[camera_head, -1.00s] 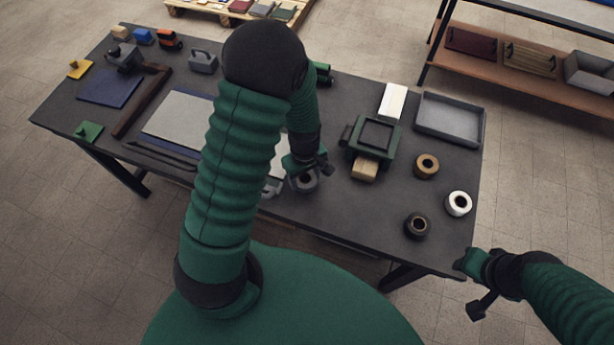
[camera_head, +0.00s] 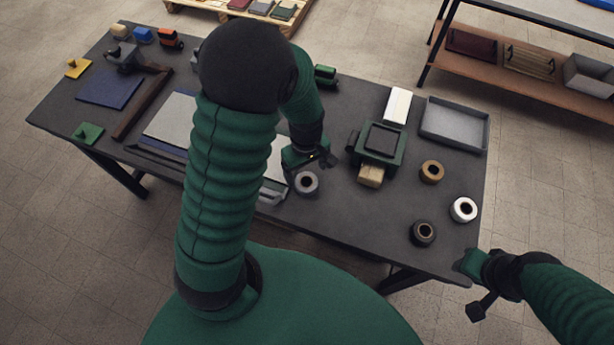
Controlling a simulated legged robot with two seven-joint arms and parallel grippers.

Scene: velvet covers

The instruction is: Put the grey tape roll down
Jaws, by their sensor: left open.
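The grey tape roll (camera_head: 307,183) lies flat on the dark table (camera_head: 345,215), near its front edge and right of the pale sheet. My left gripper (camera_head: 318,163) is just behind and above the roll, open and empty, apart from it as far as I can see. My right gripper (camera_head: 478,290) hangs off the table's front right corner, away from the roll.
A green device (camera_head: 381,142) with a wooden block (camera_head: 371,176) stands right of the roll. Brown (camera_head: 432,171), white (camera_head: 463,210) and black (camera_head: 423,233) rolls lie further right. A grey tray (camera_head: 455,125) sits at the back right. Table between the roll and black roll is clear.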

